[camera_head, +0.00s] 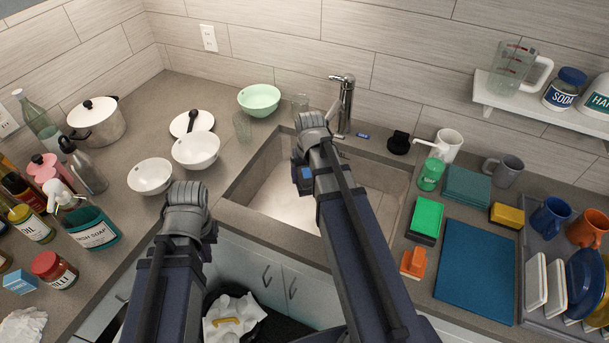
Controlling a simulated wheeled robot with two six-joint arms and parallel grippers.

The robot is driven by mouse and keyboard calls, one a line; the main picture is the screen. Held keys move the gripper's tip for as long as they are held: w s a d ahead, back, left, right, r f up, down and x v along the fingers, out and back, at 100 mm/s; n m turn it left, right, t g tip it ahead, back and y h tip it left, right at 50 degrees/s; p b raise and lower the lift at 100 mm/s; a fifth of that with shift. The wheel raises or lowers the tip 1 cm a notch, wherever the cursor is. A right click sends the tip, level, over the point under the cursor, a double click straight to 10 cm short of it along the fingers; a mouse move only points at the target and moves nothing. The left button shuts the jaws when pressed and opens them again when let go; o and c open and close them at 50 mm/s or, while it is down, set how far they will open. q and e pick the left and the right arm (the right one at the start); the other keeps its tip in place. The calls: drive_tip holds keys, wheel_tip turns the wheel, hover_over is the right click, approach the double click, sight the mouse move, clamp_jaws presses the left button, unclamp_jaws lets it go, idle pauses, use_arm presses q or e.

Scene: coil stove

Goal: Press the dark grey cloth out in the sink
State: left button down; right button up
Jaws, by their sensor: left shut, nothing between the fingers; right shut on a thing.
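The sink (285,195) is set in the counter's corner, and its pale basin shows on both sides of my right arm. My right gripper (313,130) is over the back of the sink, in front of the tap (346,100). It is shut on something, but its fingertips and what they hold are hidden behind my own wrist. I cannot make out the dark grey cloth anywhere. My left gripper (187,212) is over the counter's front edge, left of the sink. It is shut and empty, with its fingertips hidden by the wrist.
Two white bowls (196,150) and a green bowl (259,99) stand left of the sink. Bottles, jars and a pot (96,125) crowd the left counter. On the right are a soap pump (431,174), sponges, a blue mat (476,268) and a dish rack (535,281).

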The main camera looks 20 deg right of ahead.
wheel_tip(320, 180, down, 25)
drive_tip(key=b, duration=2.4)
drive_tip(key=shift+r, duration=0.2)
drive_tip(key=shift+f, duration=0.15)
drive_tip(key=shift+f+b, duration=0.4)
drive_tip(key=shift+b, duration=0.25)
idle(0.9)
wheel_tip(320, 180, up, 7)
drive_tip(key=p, duration=0.7)
wheel_tip(320, 180, up, 16)
drive_tip(key=p, duration=1.6)
hover_over(306, 225)
drive_tip(key=shift+s+r, duration=0.1)
drive_tip(key=shift+s, duration=0.2)
